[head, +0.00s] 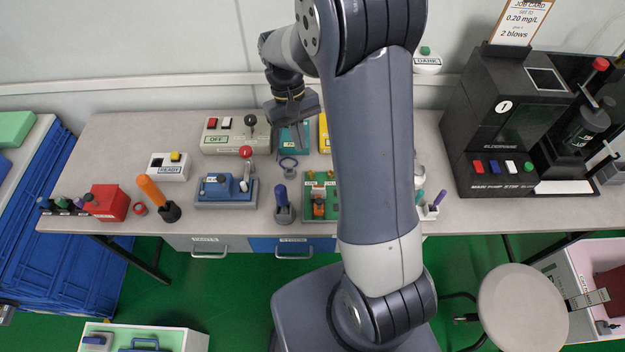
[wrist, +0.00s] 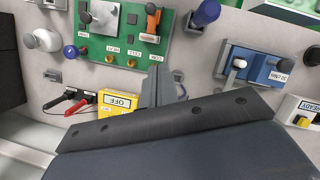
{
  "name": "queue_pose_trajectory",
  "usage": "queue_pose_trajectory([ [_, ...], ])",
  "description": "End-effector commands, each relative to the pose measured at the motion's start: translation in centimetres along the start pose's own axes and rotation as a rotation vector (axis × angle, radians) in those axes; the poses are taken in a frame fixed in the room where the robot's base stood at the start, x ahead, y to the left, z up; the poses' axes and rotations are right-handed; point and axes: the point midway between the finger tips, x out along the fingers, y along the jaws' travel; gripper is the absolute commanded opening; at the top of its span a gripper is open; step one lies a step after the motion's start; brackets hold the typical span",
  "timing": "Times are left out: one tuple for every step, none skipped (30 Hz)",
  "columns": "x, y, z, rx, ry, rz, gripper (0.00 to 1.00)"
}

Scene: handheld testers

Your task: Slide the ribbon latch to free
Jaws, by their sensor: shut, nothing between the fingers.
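A green circuit board (head: 309,212) lies near the table's front edge, partly behind my arm; it is also at the top of the wrist view (wrist: 178,45). On it are an orange-and-dark part (head: 318,207), seen in the wrist view (wrist: 152,22) on a pale base, and a silver block (wrist: 103,14). No part is legibly marked as the ribbon latch, so I cannot tell which it is or its position. My gripper (head: 291,122) is shut and empty, over the teal device at the back. In the wrist view its fingers (wrist: 162,86) are apart from the board.
The teal device (head: 301,137) and a yellow OFF box (wrist: 118,101) with red and black probes are close to my gripper. A blue tester (head: 226,189), a blue-handled tool (head: 282,195) and an orange-handled tool (head: 152,190) stand left of the board. A dark machine (head: 500,120) fills the right.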

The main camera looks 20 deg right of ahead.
Motion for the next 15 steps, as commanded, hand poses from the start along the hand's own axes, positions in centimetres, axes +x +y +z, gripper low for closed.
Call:
queue_pose_trajectory([
  [0.0, 0.0, 0.0, 0.000, 0.000, 0.000, 0.00],
  [0.0, 0.0, 0.0, 0.000, 0.000, 0.000, 0.00],
  [0.0, 0.0, 0.0, 0.000, 0.001, 0.000, 0.00],
  [0.0, 0.0, 0.0, 0.000, 0.000, 0.000, 0.00],
  [0.1, 0.0, 0.0, 0.000, 0.000, 0.000, 0.00],
  [0.2, 0.0, 0.0, 0.000, 0.000, 0.000, 0.00],
  [0.3, 0.0, 0.0, 0.000, 0.000, -0.001, 0.00],
  [0.5, 0.0, 0.0, 0.001, -0.001, -0.001, 0.00],
  [0.9, 0.0, 0.1, 0.001, -0.003, -0.001, 0.00],
  [1.3, 0.0, 0.1, 0.001, -0.003, -0.001, 0.00],
  [1.7, 0.0, 0.1, 0.001, -0.003, -0.001, 0.00],
  [2.4, 0.0, 0.1, 0.001, -0.004, -0.001, 0.00],
  [3.0, 0.0, 0.2, 0.001, -0.006, -0.001, 0.00],
  [3.6, 0.0, 0.1, 0.001, -0.005, -0.001, 0.00],
  [4.5, 0.0, 0.2, 0.001, -0.006, -0.001, 0.00],
])
